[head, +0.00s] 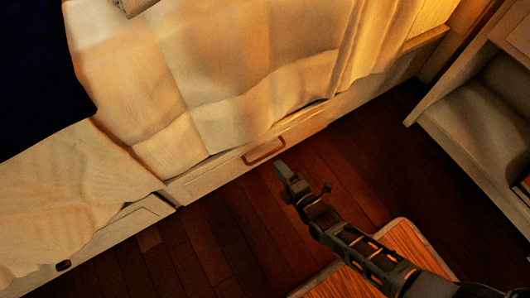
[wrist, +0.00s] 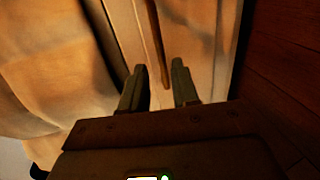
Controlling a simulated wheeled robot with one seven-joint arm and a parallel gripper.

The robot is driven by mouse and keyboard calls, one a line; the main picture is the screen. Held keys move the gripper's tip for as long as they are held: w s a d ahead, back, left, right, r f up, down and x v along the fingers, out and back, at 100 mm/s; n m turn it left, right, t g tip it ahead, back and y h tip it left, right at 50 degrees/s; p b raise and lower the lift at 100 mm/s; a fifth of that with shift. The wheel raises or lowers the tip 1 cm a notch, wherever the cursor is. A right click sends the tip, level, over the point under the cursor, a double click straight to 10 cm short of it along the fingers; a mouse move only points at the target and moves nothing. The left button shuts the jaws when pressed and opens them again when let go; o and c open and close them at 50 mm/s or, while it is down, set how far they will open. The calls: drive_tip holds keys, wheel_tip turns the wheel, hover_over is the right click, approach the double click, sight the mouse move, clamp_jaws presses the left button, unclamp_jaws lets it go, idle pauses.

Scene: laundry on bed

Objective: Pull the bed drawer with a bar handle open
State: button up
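The bed drawer (head: 222,173) has a pale front under the draped bedding and appears closed. Its brown bar handle (head: 264,151) sits near the middle of the front. My gripper (head: 285,172) is just in front of the handle, a little to its lower right in the head view. In the wrist view, my gripper (wrist: 158,80) has its two fingers apart with an open gap. The brown bar handle (wrist: 158,45) runs lengthwise beyond the fingertips and lines up with the gap. The frames do not clearly show whether the fingers touch it.
Crumpled pale bedding (head: 220,80) hangs over the drawer's top edge. Another drawer front with a dark knob (head: 64,265) is at the lower left. A shelf unit (head: 475,130) stands at the right. The dark wooden floor (head: 220,240) before the drawer is clear.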

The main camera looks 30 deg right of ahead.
sight(269, 154)
drive_tip(key=shift+b+x, duration=1.85)
drive_tip(key=shift+x, duration=2.1)
drive_tip(key=shift+c, duration=0.4)
clamp_jaws()
